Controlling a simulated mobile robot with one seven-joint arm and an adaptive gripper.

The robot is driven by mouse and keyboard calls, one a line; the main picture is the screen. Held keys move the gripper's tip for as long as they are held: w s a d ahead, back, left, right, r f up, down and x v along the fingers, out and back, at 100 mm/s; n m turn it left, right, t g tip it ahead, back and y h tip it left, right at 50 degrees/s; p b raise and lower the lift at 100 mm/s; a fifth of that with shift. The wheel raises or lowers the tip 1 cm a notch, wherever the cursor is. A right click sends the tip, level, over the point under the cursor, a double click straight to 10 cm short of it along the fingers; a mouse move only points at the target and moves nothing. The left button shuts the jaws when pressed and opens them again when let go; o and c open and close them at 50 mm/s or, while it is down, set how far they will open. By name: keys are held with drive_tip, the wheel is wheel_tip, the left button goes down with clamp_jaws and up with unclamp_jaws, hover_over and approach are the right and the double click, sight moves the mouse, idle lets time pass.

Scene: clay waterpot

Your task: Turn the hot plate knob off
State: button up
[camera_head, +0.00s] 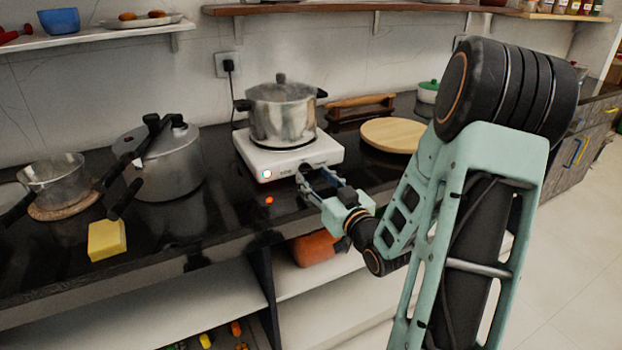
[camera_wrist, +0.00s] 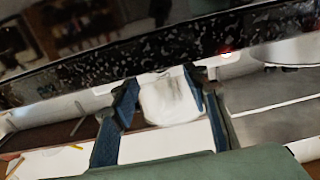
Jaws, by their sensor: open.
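The white hot plate (camera_head: 258,156) sits on the dark counter, with a steel lidded pot (camera_head: 283,117) on top. A round light glows on the left of its front face, and a red glow shows on the counter below. My gripper (camera_head: 320,180) is open, close to the right part of the hot plate's front face. The fingers cover that area, so I cannot make out the knob or any contact. In the wrist view my gripper (camera_wrist: 160,88) shows two separate blue fingers. A pale shape (camera_wrist: 170,103) appears between them; I cannot tell what it is.
A pressure cooker (camera_head: 168,165), a yellow sponge (camera_head: 107,240) and a glass pot (camera_head: 55,180) stand to the left. A round wooden board (camera_head: 392,134) lies right of the hot plate. The counter's front edge (camera_wrist: 60,85) crosses the wrist view, with open shelves below.

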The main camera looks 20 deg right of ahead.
sight(306, 170)
drive_tip(key=shift+w, duration=1.4)
drive_tip(key=shift+c, duration=0.4)
clamp_jaws()
drive_tip(key=shift+m, duration=0.3)
drive_tip(key=m+p, duration=0.1)
drive_tip(key=m, duration=0.1)
drive_tip(key=shift+m, duration=0.3)
drive_tip(key=shift+d+m+p, duration=0.1)
drive_tip(key=shift+m+p, duration=0.95)
drive_tip(key=shift+m, duration=1.15)
